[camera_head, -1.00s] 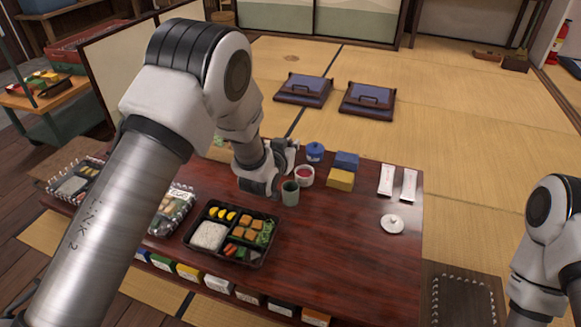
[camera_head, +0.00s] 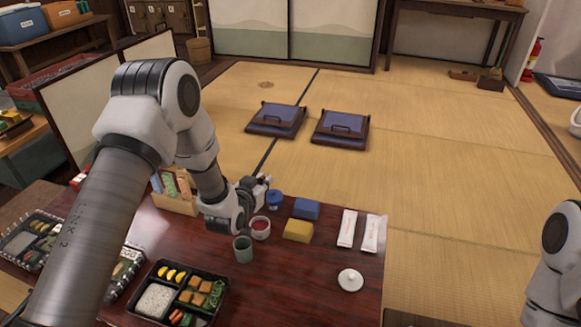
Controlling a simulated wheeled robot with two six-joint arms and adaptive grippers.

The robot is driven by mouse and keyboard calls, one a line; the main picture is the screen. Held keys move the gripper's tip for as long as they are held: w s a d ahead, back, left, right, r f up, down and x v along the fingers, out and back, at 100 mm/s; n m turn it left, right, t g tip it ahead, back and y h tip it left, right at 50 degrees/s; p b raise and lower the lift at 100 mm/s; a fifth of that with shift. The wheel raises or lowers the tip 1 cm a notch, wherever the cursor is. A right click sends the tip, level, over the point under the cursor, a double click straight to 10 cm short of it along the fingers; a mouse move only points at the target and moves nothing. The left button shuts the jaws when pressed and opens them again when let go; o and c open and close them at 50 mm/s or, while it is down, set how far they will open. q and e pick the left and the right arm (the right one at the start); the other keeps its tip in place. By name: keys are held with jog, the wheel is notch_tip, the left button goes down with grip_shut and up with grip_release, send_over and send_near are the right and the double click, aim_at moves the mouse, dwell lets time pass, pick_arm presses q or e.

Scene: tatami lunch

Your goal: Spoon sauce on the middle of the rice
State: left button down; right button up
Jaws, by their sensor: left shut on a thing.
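The white rice (camera_head: 156,300) lies in the left compartment of a black bento box (camera_head: 222,303) at the bottom of the head view; the box's near edge is cut off. A small white bowl of red sauce (camera_head: 261,226) stands behind a grey-green cup (camera_head: 243,251). My left gripper (camera_head: 256,197) is by the bowl's far left side, above or behind the cup. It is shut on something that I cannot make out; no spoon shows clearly. My right arm comes in at the right edge, and its gripper is out of view.
A blue lidded pot (camera_head: 275,200), a blue block (camera_head: 306,208) and a yellow block (camera_head: 299,230) stand near the sauce. More bento boxes (camera_head: 30,240) and a wooden box (camera_head: 178,196) stand left.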

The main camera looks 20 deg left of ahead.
pick_arm(q)
notch_tip(320, 180, down, 6)
jog(key=s+a+b, duration=0.1)
jog(key=b, duration=0.4)
jog(key=shift+a+f+y, duration=0.25)
jog(key=shift+a+y, duration=0.05)
jog(key=shift+a, duration=0.1)
pick_arm(e)
notch_tip(320, 180, down, 4)
jog(key=shift+d+r, duration=0.1)
pick_arm(q)
jog(key=shift+f+b, duration=0.35)
jog(key=shift+f, duration=0.15)
pick_arm(e)
jog(key=shift+f, duration=0.3)
jog(key=shift+r, duration=0.15)
dwell(1.0)
pick_arm(q)
notch_tip(320, 180, up, 7)
jog(key=p, duration=0.6)
pick_arm(e)
notch_tip(320, 180, up, 6)
